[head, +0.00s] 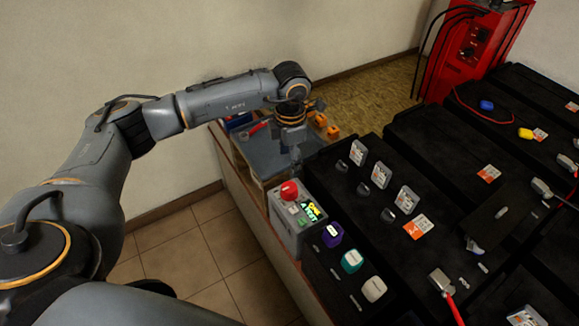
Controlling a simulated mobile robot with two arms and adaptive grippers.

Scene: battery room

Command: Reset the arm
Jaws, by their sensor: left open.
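My left arm comes in from the left and stretches across to the upper middle of the head view. Its gripper (292,146) points down over a grey work surface (258,150) at the far end of the bench. The gripper is open, and I see nothing held in it. Its fingertips are small and dark here, so I cannot tell how high they are above the surface. My right gripper is not in view.
A grey box (290,222) with a red button (289,190) stands near the gripper. Purple (332,234), teal (351,261) and white (373,289) caps line the black battery tops. Orange pieces (333,131) lie behind the gripper. A red charger (474,50) stands at the back.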

